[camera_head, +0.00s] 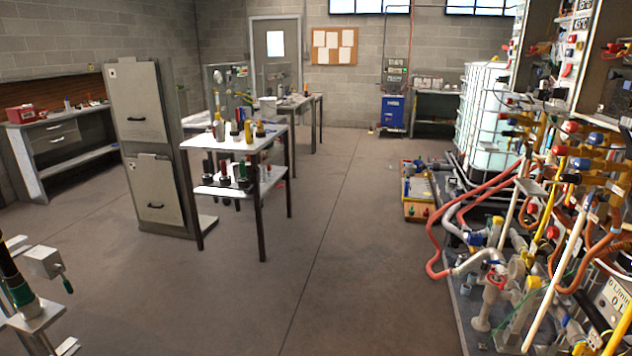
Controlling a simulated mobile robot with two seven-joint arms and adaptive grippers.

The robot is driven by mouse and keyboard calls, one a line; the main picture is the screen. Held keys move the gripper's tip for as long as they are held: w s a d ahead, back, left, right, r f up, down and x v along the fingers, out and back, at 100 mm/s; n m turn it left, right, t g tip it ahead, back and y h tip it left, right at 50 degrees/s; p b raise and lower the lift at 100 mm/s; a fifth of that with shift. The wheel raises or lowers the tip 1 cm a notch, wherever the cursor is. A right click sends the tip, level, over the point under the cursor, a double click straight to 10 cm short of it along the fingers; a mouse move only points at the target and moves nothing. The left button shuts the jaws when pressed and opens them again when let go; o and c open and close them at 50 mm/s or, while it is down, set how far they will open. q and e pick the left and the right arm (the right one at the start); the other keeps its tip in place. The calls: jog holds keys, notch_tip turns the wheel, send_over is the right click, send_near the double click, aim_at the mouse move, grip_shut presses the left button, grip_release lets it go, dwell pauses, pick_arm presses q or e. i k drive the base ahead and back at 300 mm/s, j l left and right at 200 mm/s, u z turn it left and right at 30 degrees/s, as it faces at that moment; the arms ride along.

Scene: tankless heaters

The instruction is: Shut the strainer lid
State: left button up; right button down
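I cannot clearly pick out the strainer or its lid. Grey pipe fittings (478,262) stand low on the skid at the right, among red hoses and yellow pipes. One upright fitting with a red part (495,280) is there too. The parts are small and crowded, so I cannot tell whether any of them is the strainer or whether a lid stands open. Neither of my grippers is in view.
A wide concrete floor (330,230) is clear in the middle. A white two-level table (215,190) with bottles and a grey cabinet (150,130) stand left.

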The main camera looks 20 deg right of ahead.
aim_at(516, 267)
jog(key=i+l+z, duration=0.1)
jog(key=i+z, duration=0.3)
jog(key=i, duration=0.25)
jog(key=i+j+z, duration=0.15)
jog(key=i+z, duration=0.25)
jog(key=i, duration=0.25)
jog(key=i+z, duration=0.2)
jog(key=i, duration=0.5)
jog(key=i+j+z, duration=0.25)
jog(key=i, duration=0.45)
jog(key=i+l, duration=0.05)
jog(key=l, duration=0.05)
